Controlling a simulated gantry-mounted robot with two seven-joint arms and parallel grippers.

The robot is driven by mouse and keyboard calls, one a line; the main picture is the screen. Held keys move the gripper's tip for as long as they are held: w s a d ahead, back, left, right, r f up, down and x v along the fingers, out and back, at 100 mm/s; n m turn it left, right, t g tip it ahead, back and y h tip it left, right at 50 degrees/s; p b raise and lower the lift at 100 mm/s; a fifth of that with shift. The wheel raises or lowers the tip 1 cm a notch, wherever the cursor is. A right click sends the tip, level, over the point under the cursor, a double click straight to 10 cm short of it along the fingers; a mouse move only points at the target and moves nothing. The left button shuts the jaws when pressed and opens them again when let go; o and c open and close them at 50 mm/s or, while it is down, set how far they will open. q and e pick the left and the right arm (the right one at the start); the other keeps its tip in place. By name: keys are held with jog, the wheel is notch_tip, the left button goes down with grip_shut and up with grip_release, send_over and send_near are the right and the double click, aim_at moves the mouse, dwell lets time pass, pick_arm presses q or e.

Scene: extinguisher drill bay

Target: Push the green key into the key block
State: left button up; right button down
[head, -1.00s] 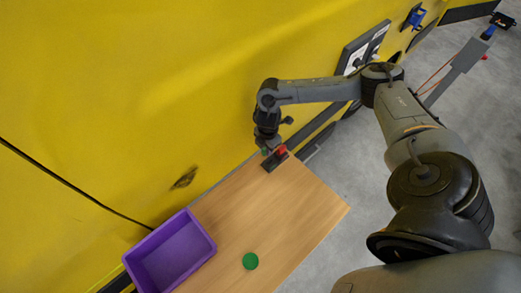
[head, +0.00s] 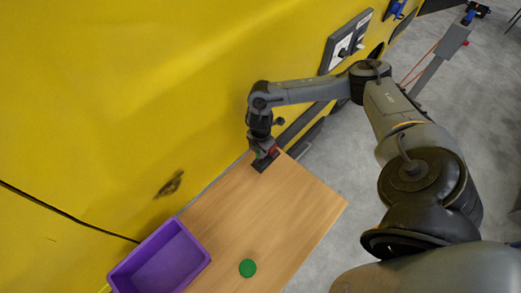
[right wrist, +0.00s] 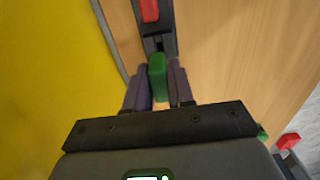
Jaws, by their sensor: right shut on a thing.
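The dark key block (head: 265,164) lies at the far end of the wooden table, beside the yellow wall. A red key (head: 274,151) is in it; this also shows at the top of the right wrist view (right wrist: 149,10). My right gripper (head: 260,149) is at the block, pointing down. It is shut on the green key (right wrist: 157,65), which sits between its fingers at the near end of the block. The key's lower end is hidden, so I cannot tell whether it is in its slot. My left gripper is not in view.
A purple bin (head: 160,262) stands at the table's near left. A green disc (head: 247,268) lies on the wooden table (head: 262,215), whose middle is clear. The yellow wall (head: 130,90) runs close along the left, with a switch panel (head: 345,42) further back.

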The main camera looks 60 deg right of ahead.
jog(key=shift+f, duration=0.4)
jog(key=shift+p, duration=0.75)
dwell(1.0)
jog(key=shift+f+b, duration=1.15)
jog(key=shift+f, duration=0.9)
dwell(0.4)
jog(key=c, duration=0.9)
grip_release()
